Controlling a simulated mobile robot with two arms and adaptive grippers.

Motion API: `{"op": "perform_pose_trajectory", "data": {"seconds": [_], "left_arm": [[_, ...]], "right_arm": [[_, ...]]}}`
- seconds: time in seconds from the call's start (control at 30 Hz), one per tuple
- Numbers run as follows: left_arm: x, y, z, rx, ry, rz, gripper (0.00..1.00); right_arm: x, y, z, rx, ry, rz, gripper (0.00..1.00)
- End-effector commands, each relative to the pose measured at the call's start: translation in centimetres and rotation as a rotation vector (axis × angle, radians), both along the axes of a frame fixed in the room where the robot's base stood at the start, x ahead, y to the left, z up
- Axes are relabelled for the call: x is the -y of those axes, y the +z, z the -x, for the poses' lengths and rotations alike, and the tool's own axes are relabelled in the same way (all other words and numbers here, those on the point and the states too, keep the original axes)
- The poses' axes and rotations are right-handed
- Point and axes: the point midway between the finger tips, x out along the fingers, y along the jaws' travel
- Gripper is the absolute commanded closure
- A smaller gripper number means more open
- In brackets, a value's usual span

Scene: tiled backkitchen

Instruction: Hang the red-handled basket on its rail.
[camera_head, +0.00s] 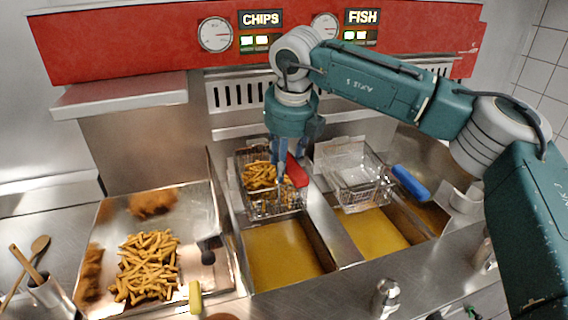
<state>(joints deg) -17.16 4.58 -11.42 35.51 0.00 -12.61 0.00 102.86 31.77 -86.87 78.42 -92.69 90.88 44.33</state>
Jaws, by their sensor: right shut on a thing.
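The red-handled basket (268,209) is a wire basket holding chips (260,175). It is over the back part of the left fryer vat (280,252), behind the open oil. Its red handle (298,172) is at the basket's right side. My right gripper (283,170) reaches down from above and is shut on the basket by its handle, partly hiding the grip. The rail behind the basket is largely hidden by my wrist, so I cannot tell whether the basket touches it. My left gripper is out of view.
An empty blue-handled basket (352,188) is at the back of the right vat (370,232). A tray (200,255) with loose chips and fried pieces lies left. A red CHIPS and FISH panel (130,38) spans the back. A utensil pot (50,295) stands front left.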

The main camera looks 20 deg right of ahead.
Motion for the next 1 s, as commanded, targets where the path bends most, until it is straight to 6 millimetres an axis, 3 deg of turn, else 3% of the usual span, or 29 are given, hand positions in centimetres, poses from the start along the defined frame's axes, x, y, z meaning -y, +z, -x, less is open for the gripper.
{"op": "perform_pose_trajectory", "data": {"seconds": [0.27,1.0], "left_arm": [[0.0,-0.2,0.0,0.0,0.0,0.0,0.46],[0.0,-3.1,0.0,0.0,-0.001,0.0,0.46]], "right_arm": [[0.0,0.0,-0.1,0.006,-0.001,-0.001,1.0],[0.0,-3.2,-0.2,0.006,0.0,-0.001,1.0]]}}
